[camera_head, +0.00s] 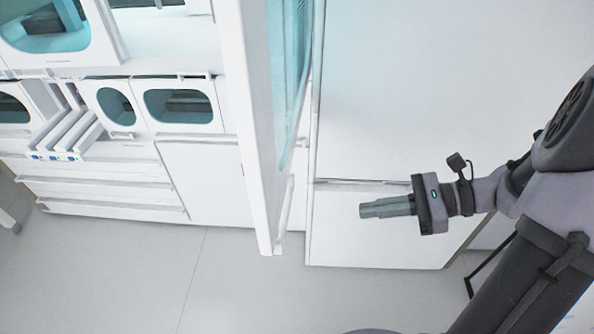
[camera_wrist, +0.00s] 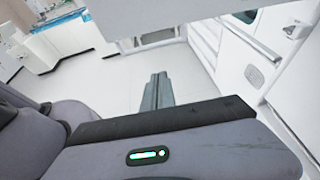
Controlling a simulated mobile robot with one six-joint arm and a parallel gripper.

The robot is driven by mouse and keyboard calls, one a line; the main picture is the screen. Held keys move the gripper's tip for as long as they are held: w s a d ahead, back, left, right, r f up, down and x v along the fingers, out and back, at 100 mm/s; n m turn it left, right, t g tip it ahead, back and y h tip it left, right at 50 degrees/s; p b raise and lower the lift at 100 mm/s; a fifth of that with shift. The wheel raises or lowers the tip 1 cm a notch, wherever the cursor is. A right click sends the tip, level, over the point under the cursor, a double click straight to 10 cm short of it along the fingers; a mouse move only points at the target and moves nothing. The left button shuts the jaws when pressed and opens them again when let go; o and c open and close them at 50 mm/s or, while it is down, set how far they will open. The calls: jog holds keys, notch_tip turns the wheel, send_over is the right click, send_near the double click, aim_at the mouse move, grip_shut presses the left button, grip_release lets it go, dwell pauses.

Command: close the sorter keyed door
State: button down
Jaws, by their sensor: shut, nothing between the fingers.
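The door (camera_head: 262,125), a tall white-framed panel with teal glass, stands open in the head view. It juts toward the camera and shows nearly edge-on, with its lower corner over the floor. I take it to be the sorter keyed door; no key or label is readable. My gripper (camera_head: 362,210) is shut and empty, to the right of the door's lower end, with a visible gap between them in the picture. It points left. In the wrist view the closed fingers (camera_wrist: 158,78) point away over pale floor. I cannot tell whether the white panel at that view's top is the door.
A white bank of machines with teal windows (camera_head: 180,106) and drawers (camera_head: 100,190) stands at the left. A large white cabinet (camera_head: 420,90) is behind my gripper. The wrist view shows a white wall with a grey oval (camera_wrist: 254,76) at right. Floor (camera_head: 120,265) is clear at lower left.

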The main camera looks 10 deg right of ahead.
jog(key=r+b+x, duration=0.2)
jog(key=b+x, duration=0.3)
jog(key=x, duration=0.8)
jog(key=shift+w+a, duration=0.2)
jog(key=shift+a, duration=0.35)
jog(key=shift+f, duration=0.1)
